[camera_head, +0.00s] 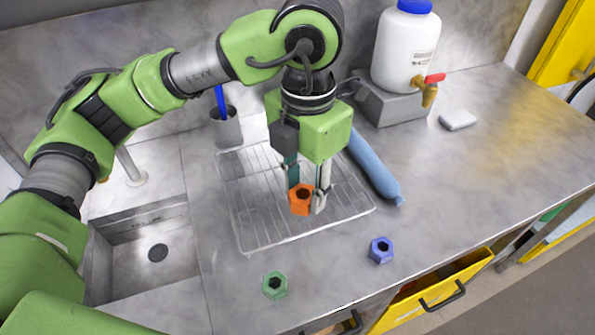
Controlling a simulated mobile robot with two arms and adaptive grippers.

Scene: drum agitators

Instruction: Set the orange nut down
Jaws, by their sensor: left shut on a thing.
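The orange nut (300,207) is between the fingertips of my left gripper (307,203), with its hole showing. My left gripper points down and is shut on the nut over the wire drying rack (245,222). I cannot tell whether the nut touches the rack or is held just above it. A green nut (274,285) and a blue nut (381,250) lie on the worktop in front of the rack. My right gripper is not in view.
A sink (150,225) is at the left. A blue cylindrical object (372,168) lies by the rack's right side. A white canister with a tap (405,50) stands on a grey block behind. A yellow drawer (435,290) is open below the front edge. The worktop at right is mostly clear.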

